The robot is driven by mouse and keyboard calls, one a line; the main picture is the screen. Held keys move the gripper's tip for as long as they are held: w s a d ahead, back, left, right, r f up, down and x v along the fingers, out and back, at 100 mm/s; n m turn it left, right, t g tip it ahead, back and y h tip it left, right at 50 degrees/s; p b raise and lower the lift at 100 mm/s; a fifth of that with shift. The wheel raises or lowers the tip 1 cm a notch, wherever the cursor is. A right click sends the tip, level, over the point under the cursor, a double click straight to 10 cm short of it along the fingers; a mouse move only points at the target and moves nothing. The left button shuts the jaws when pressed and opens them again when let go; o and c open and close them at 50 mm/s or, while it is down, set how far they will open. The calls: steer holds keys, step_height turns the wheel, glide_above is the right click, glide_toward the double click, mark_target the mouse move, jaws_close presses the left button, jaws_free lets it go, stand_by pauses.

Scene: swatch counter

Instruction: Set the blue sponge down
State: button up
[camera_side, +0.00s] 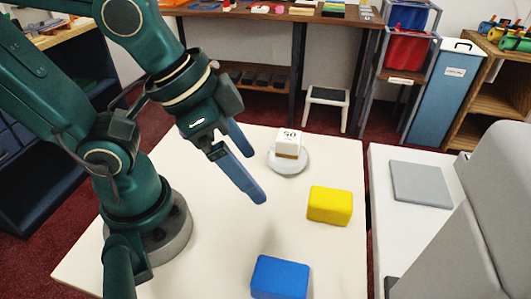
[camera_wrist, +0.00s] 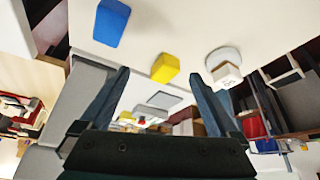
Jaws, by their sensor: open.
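The blue sponge (camera_side: 280,278) lies on the white table (camera_side: 215,262) near its front edge in the side view. It also shows at the upper left of the wrist view (camera_wrist: 111,22). My gripper (camera_side: 248,165) is open and empty above the table, up and to the left of the sponge in the side view and clear of it. Its two blue fingers stand wide apart in the wrist view (camera_wrist: 160,84), with nothing between them at close range.
A yellow sponge (camera_side: 330,205) lies behind the blue one. A white block marked 50 (camera_side: 288,141) sits on a round grey dish (camera_side: 289,165) further back. A grey square pad (camera_side: 420,184) lies on a separate white surface at the right. The table's middle is bare.

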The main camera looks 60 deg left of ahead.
steer(key=a+n, duration=0.1)
steer(key=a, duration=0.1)
steer(key=a+n+y, duration=0.1)
steer(key=a, duration=0.1)
steer(key=a+r+n, duration=0.1)
steer(key=n, duration=0.1)
steer(key=shift+w+a+t+y, duration=0.3)
steer(key=shift+a+t+y, duration=0.1)
stand_by(0.7)
